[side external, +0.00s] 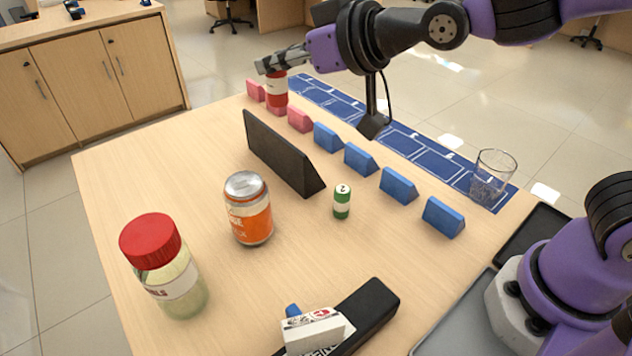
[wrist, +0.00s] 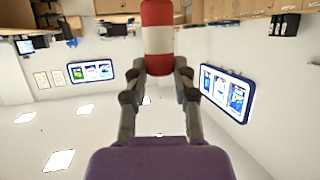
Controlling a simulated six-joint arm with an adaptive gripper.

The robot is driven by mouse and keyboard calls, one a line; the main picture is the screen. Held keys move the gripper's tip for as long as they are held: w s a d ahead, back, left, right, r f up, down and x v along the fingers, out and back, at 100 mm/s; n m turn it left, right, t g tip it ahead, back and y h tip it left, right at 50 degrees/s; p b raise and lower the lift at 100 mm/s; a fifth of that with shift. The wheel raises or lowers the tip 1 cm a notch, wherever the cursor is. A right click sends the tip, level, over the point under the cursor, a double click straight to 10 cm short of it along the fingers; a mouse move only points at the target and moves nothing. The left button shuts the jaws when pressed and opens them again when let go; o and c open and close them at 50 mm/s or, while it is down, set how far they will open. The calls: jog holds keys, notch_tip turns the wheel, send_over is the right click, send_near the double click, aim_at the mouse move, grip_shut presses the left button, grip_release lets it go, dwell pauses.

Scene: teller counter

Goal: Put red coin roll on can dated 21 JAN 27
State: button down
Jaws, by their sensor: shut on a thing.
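My gripper (side external: 272,68) is at the far end of the table, shut on the red coin roll (side external: 277,90), a red cylinder with a white band. The roll is upright at the row of pink wedges; I cannot tell whether its bottom touches anything. In the wrist view the roll (wrist: 157,38) stands between my two fingertips (wrist: 158,70). An orange and silver can (side external: 249,208) stands upright on the table, nearer the camera; no date is readable on it. A green coin roll (side external: 342,201) marked 2 stands to its right.
A black wedge barrier (side external: 282,155) stands between the can and the wedges. Pink (side external: 299,118) and blue wedges (side external: 398,186) line the blue mat (side external: 350,108). A glass (side external: 492,178), a red-lidded jar (side external: 165,268) and a black stapler-like object with a white box (side external: 316,328) stand around.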

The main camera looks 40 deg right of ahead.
jog(key=a+f+n+g+y, duration=0.1)
jog(key=a+f+n+y, duration=0.15)
jog(key=a, duration=0.35)
send_over(252, 185)
jog(key=shift+n+y, duration=0.25)
jog(key=shift+y, duration=0.1)
notch_tip(252, 185, down, 7)
jog(key=shift+r, duration=0.1)
jog(key=c, duration=0.7)
grip_release()
jog(key=shift+f, duration=0.2)
jog(key=shift+o, duration=0.2)
